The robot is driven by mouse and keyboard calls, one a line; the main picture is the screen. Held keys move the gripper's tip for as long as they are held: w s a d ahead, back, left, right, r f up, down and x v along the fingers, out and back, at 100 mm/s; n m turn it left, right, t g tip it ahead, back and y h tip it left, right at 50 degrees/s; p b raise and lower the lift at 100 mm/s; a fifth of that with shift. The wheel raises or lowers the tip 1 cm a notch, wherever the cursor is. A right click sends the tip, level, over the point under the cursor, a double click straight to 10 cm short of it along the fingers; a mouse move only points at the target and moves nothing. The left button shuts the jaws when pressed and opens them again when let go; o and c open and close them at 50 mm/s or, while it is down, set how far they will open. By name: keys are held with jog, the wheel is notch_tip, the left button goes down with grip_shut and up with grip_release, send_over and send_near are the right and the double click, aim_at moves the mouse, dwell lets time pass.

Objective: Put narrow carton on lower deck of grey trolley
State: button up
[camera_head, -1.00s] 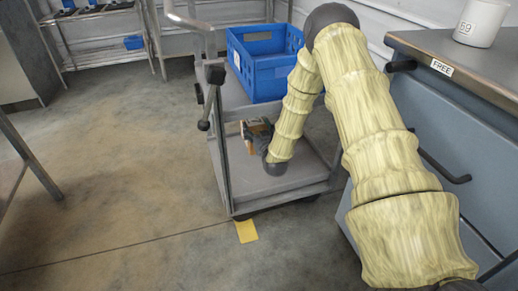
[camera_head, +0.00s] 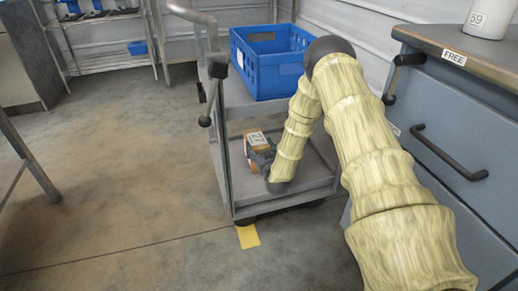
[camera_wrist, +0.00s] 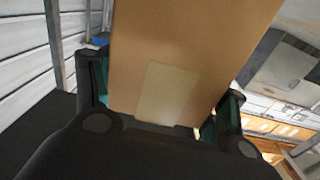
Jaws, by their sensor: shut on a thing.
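The narrow carton (camera_head: 256,138) is brown with a pale label and sits between the two decks of the grey trolley (camera_head: 226,150), over its lower deck (camera_head: 318,178). My gripper (camera_head: 262,158) reaches in from the right side and is shut on the carton. In the wrist view the carton (camera_wrist: 190,45) fills the space between my dark fingers, with a pale patch on its near face. My gripper and forearm hide part of the carton and deck. I cannot tell whether the carton touches the deck.
A blue crate (camera_head: 268,75) stands on the trolley's upper deck. A blue-grey cabinet (camera_head: 460,130) with a handle stands close on the right, with a white container (camera_head: 488,18) on top. A yellow floor mark (camera_head: 248,236) lies before the trolley. The floor at left is clear.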

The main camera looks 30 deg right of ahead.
jog(key=o, duration=1.5)
jog(key=shift+f, duration=0.1)
jog(key=shift+o, duration=0.2)
jog(key=shift+s, duration=0.25)
jog(key=p+v, duration=0.4)
jog(key=v, duration=0.7)
jog(key=shift+s+p, duration=0.2)
jog(key=shift+p, duration=0.1)
